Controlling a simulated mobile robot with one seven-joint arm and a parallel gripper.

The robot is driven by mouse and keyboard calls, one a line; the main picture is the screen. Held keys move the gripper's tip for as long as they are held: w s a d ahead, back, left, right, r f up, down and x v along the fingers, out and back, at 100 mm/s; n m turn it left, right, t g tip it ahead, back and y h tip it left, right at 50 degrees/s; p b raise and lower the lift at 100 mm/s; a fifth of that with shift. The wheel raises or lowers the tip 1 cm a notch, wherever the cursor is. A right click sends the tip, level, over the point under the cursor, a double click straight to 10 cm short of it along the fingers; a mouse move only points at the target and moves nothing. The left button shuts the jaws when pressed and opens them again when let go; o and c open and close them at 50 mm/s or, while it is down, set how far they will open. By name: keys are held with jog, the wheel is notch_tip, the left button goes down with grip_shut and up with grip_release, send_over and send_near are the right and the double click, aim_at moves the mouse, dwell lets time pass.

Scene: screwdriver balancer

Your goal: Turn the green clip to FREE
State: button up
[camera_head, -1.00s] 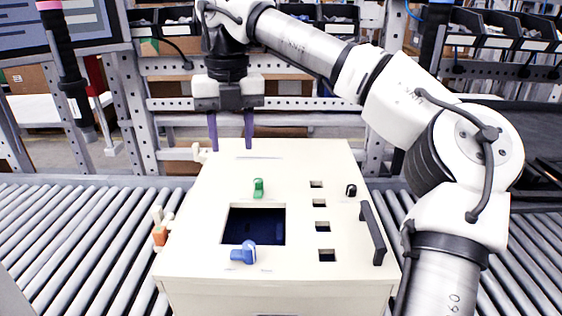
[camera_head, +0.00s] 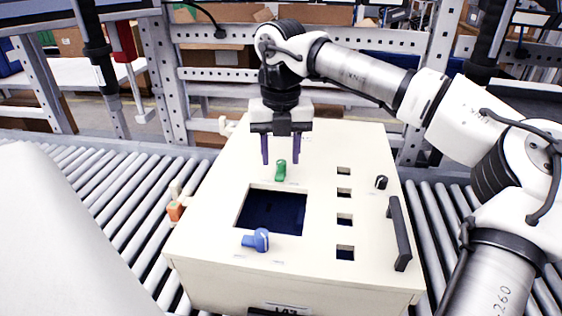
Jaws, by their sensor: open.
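The green clip (camera_head: 281,171) stands on the top of the cream box (camera_head: 222,209), just behind the square dark opening. My gripper (camera_head: 280,164) points straight down with its two purple fingers apart. In the picture the fingers are on either side of the green clip, slightly above or behind it. I cannot tell whether they touch it. The gripper looks open and empty. The label beside the clip is too small to read.
A blue knob (camera_head: 257,240) sits in front of the opening (camera_head: 271,211). A black knob (camera_head: 381,182), several small square holes and a dark handle (camera_head: 398,232) are on the right. An orange part (camera_head: 175,210) sticks out at the left. Rollers (camera_head: 110,185) surround the box.

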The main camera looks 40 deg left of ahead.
aim_at(281, 163)
jog(key=shift+f, duration=1.5)
jog(key=shift+c, duration=0.3)
